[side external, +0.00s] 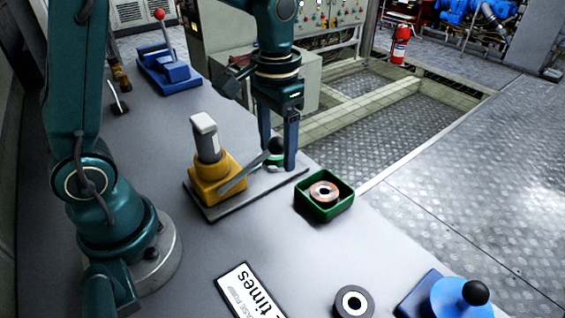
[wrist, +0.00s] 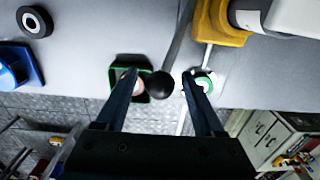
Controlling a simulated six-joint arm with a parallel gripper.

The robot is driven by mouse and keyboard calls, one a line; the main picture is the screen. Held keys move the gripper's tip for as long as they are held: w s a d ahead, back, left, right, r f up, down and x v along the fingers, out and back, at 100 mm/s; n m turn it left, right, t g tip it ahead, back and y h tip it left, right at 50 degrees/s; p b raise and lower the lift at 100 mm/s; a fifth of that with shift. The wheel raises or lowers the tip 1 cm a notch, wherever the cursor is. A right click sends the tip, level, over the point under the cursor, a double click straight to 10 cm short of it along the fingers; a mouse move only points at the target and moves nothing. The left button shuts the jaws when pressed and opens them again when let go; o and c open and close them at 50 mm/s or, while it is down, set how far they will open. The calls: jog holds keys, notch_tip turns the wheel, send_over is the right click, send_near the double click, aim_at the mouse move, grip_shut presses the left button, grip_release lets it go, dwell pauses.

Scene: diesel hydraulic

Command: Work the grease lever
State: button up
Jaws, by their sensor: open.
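The grease pump has a yellow body (side external: 217,178) with a grey-white cylinder (side external: 205,140) on a flat grey base plate. Its grey grease lever (side external: 240,177) slants up to a round black knob (side external: 277,146). My gripper (side external: 278,157) is open and points down at the knob. In the wrist view the knob (wrist: 160,85) appears between the two spread fingers of my gripper (wrist: 161,76), with a gap on each side. The lever (wrist: 178,42) runs up from it towards the yellow body (wrist: 222,28). Whether either finger touches the knob cannot be told.
A green fitting (wrist: 204,84) sits by the right finger in the wrist view. A green tray (side external: 340,207) with a copper-coloured ring (side external: 323,193) stands right of the pump. A black-and-white ring (side external: 354,302), a blue knobbed block (side external: 455,300) and a red-knobbed blue lever unit (side external: 168,68) also stand on the bench.

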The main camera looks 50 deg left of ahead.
jog(key=c, duration=1.1)
